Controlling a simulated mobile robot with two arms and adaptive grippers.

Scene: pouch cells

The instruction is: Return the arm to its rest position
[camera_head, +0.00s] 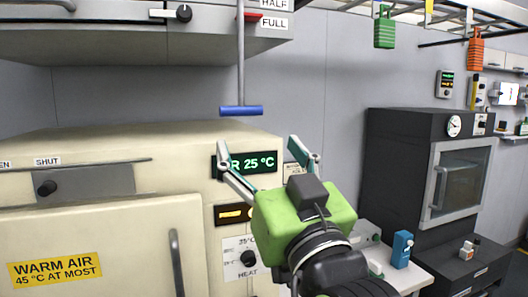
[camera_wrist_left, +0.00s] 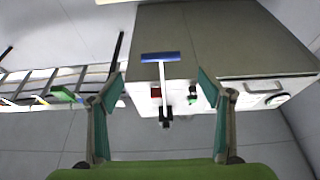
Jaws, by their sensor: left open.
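My left gripper (camera_head: 261,142), green with grey fingers, is in front of the cream warm-air oven (camera_head: 120,235), at its right side. Its fingers are spread wide with nothing between them. Part of the oven's display, reading 25 °C (camera_head: 259,161), shows between the fingers. The blue T-handle (camera_head: 241,110) hangs on a rod just above the fingertips, apart from them in the picture. In the left wrist view the open gripper (camera_wrist_left: 159,86) frames the blue handle (camera_wrist_left: 160,57) and its rod, which are beyond the fingers. My right gripper is not in view.
A black oven (camera_head: 400,150) with a window stands at right. A small blue device (camera_head: 402,248) sits on a white bench right of my arm. Green (camera_head: 384,32) and orange (camera_head: 475,52) locks hang at upper right.

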